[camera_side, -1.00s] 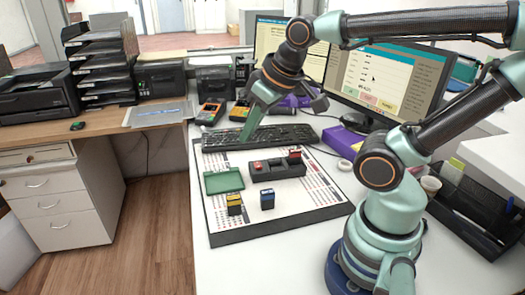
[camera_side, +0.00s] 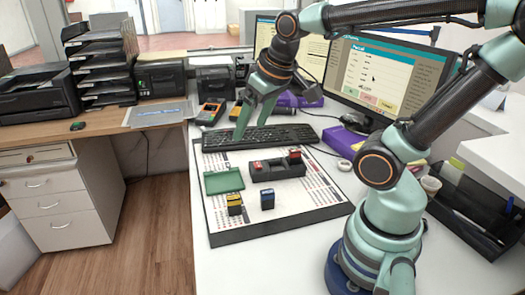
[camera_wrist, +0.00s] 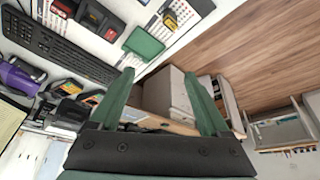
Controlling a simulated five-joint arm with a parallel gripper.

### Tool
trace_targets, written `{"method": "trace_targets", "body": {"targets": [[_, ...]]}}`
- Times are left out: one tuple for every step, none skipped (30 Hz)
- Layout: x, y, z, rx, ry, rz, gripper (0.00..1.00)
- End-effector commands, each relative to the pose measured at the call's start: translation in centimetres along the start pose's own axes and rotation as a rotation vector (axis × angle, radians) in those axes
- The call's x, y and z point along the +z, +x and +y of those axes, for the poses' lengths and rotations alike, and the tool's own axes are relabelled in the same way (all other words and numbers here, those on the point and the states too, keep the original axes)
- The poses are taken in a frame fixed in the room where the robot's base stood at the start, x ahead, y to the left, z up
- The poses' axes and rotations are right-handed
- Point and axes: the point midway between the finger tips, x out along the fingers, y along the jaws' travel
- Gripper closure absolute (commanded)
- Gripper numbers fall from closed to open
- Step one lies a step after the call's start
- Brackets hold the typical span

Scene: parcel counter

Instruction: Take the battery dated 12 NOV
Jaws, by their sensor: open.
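Several small batteries stand on or near a white printed board (camera_side: 300,213). A yellow-topped battery (camera_side: 234,204) and a blue one (camera_side: 267,198) stand at its front. Two red-topped ones, left (camera_side: 257,167) and right (camera_side: 295,155), are at a dark holder (camera_side: 278,172). The date labels are too small to read. A green tray (camera_side: 223,181) lies at the board's left and also shows in the wrist view (camera_wrist: 146,43). My gripper (camera_side: 253,130) is open and empty above the keyboard, behind the board. In the wrist view its fingers (camera_wrist: 160,88) are spread with nothing between them.
A keyboard (camera_side: 225,139) lies behind the board, with monitors (camera_side: 385,75) beyond it. A purple box (camera_side: 343,140) and a tape roll (camera_side: 344,165) are at the right. A handheld device (camera_side: 209,112) is at the back left. The board's front is mostly clear.

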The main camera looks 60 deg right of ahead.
Motion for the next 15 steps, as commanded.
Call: {"method": "trace_targets", "body": {"targets": [[-0.6, 0.6, 1.7, 0.022, 0.057, -0.039, 0.2], [-0.9, 0.9, 2.7, 0.033, 0.089, -0.059, 0.2], [-1.2, 1.4, 4.0, 0.048, 0.132, -0.087, 0.2], [-1.5, 1.8, 5.0, 0.058, 0.165, -0.107, 0.2], [-1.7, 2.1, 6.0, 0.068, 0.198, -0.126, 0.2], [-1.9, 2.6, 7.5, 0.079, 0.241, -0.152, 0.2], [-2.0, 3.0, 8.6, 0.088, 0.274, -0.171, 0.2], [-2.0, 3.4, 9.7, 0.096, 0.307, -0.192, 0.2], [-2.0, 4.0, 11.2, 0.106, 0.351, -0.217, 0.2], [-1.9, 4.4, 12.3, 0.112, 0.384, -0.237, 0.2], [-1.8, 4.9, 13.4, 0.118, 0.417, -0.256, 0.2], [-1.6, 5.4, 14.9, 0.126, 0.46, -0.279, 0.2], [-1.4, 5.8, 15.9, 0.13, 0.489, -0.296, 0.2], [-1.1, 6.2, 16.9, 0.134, 0.517, -0.312, 0.2], [-0.8, 6.7, 18.1, 0.138, 0.552, -0.331, 0.2]]}}
